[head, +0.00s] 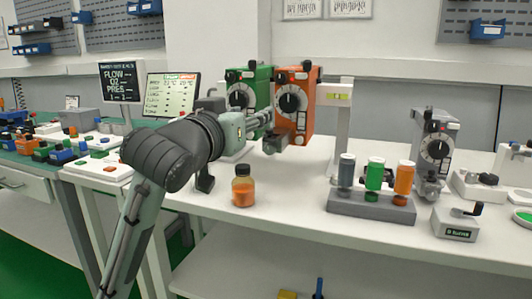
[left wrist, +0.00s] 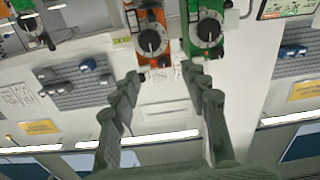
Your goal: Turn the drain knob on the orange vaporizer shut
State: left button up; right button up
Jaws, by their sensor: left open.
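The orange vaporizer (head: 311,84) stands upright on the bench, with a large black dial (head: 292,102) on its front. A dark knob on a grey fitting (head: 272,146) sits low at its front left; I take this to be the drain knob. My left gripper (head: 264,119) is open and empty, just left of the orange vaporizer, overlapping its left edge in the head view. In the left wrist view, the picture is upside down. There the orange vaporizer (left wrist: 152,40) shows beyond the open fingers (left wrist: 162,78). I cannot tell whether they touch anything. My right gripper is not in view.
A green vaporizer (head: 262,75) stands close on the left, partly behind my arm. An amber bottle (head: 243,190) stands in front. A rack (head: 370,207) with three capped bottles and a grey vaporizer (head: 436,140) stand to the right. The bench front between bottle and rack is clear.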

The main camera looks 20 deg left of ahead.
pick_arm(q)
send_near(269, 150)
jog(key=w, duration=0.7)
jog(key=shift+w, duration=0.45)
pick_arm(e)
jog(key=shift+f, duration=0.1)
